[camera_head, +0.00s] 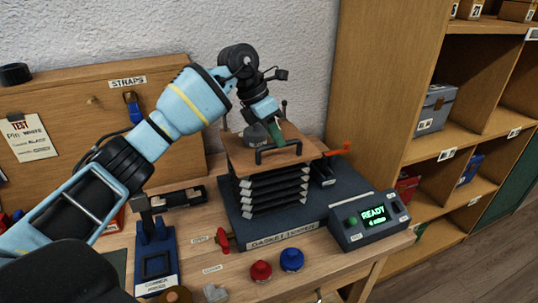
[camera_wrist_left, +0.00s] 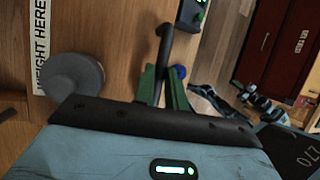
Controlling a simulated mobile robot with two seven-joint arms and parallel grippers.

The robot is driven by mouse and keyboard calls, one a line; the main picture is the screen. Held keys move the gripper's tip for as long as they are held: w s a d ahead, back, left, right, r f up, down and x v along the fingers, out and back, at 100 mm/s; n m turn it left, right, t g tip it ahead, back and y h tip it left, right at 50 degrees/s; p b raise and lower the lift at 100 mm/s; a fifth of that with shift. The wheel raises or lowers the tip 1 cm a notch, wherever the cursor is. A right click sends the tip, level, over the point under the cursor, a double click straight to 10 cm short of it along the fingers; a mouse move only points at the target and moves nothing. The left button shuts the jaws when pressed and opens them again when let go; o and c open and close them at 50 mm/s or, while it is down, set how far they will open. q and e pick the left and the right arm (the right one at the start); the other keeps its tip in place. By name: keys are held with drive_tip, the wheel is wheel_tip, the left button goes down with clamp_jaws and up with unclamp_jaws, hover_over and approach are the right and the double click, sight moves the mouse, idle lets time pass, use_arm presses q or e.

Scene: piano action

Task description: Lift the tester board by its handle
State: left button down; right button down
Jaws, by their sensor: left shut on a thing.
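The tester board (camera_head: 240,157) is a flat brown wooden plate on top of black pleated bellows (camera_head: 275,190). Its black bar handle (camera_head: 278,151) is on the front side, and it also shows in the left wrist view (camera_wrist_left: 164,42). My left gripper (camera_head: 275,133) reaches down over the board from behind. Its green fingers are shut on the handle, one on each side of the bar in the left wrist view (camera_wrist_left: 163,88). A grey round weight (camera_wrist_left: 76,76) sits on the board beside the gripper. My right gripper is not in view.
The bellows stand on a dark base (camera_head: 260,229). A box reading READY (camera_head: 370,219) is at its right. Red (camera_head: 261,270) and blue (camera_head: 292,259) knobs stand in front. A blue stand (camera_head: 155,258) is at left. Wooden shelves (camera_head: 385,90) rise at right.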

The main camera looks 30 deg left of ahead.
use_arm(q)
wheel_tip(320, 180, up, 2)
drive_tip(key=shift+r, duration=0.1)
drive_tip(key=c, duration=1.6)
unclamp_jaws()
drive_tip(key=shift+f, duration=0.2)
drive_tip(key=shift+c, duration=0.2)
drive_tip(key=shift+o, duration=1)
drive_tip(key=shift+f, duration=0.15)
drive_tip(key=shift+a, duration=0.1)
drive_tip(key=v, duration=0.7)
drive_tip(key=shift+r, duration=0.4)
drive_tip(key=shift+a, duration=0.1)
